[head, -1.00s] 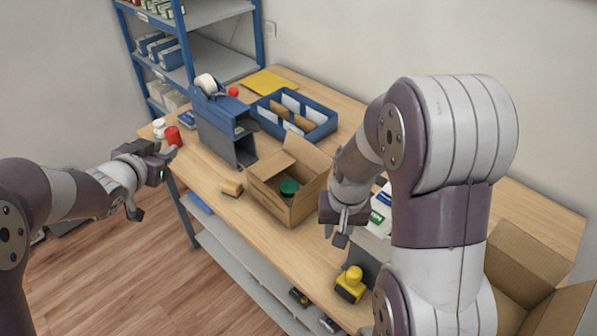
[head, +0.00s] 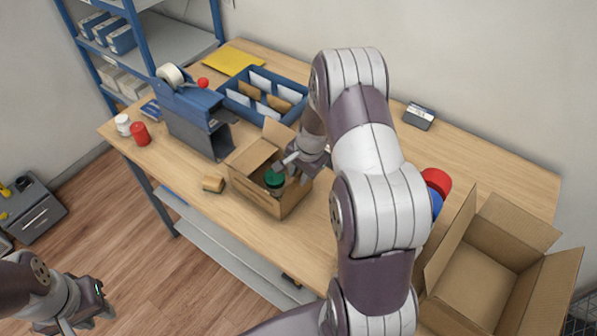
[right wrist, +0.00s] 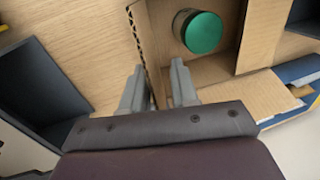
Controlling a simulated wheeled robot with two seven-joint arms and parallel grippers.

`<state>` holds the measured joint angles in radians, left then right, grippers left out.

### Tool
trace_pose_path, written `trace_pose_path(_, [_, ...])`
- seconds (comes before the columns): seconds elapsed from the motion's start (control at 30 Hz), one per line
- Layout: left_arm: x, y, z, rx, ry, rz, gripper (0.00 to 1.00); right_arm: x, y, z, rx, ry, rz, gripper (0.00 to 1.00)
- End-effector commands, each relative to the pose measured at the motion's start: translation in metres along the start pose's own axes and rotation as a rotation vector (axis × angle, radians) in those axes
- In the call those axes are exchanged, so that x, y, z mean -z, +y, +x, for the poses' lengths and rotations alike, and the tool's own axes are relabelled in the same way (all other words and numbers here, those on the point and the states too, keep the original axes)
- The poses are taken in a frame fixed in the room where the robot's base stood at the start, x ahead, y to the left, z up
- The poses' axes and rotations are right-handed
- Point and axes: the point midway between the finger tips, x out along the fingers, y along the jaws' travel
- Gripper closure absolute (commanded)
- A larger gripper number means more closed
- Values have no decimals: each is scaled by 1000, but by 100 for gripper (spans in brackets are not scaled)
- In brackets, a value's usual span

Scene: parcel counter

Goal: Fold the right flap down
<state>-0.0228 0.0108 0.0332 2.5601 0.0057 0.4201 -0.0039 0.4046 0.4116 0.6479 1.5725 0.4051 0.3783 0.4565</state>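A small open cardboard box (head: 251,192) stands on the table with a green-lidded jar (head: 274,179) inside. One flap (head: 279,133) stands up at its back and another (head: 252,156) at its left. The right side is partly hidden by my right gripper (head: 291,163), which is at the box's upper right. In the right wrist view my right gripper (right wrist: 158,88) has its fingers apart, with a cardboard edge (right wrist: 139,45) by the left finger and the jar (right wrist: 201,33) beyond. I cannot tell whether it touches the cardboard. My left gripper (head: 88,307) is open and empty over the floor.
A blue tape dispenser (head: 192,110) and a blue divided tray (head: 262,98) stand behind the box. A large open carton (head: 474,285) is at the right. Red and white containers (head: 140,134) stand near the left edge.

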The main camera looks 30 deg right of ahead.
Motion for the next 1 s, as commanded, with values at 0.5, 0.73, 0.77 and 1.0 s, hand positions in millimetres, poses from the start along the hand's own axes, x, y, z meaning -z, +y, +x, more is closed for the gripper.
trace_pose_path(0.5, [0, 0, -2, 0, 1, 0, 71, 0, 0, 13, 0, 1, -1, 100])
trace_pose_path(0.73, [0, 0, -2, 0, 1, 0, 71, 0, 0, 12, 0, 1, -1, 100])
trace_pose_path(0.77, [0, 0, -2, 0, 1, 0, 71, 0, 0, 12, 0, 1, -1, 100])
trace_pose_path(1.0, [0, 0, -2, 0, 1, 0, 71, 0, 0, 12, 0, 1, -1, 100])
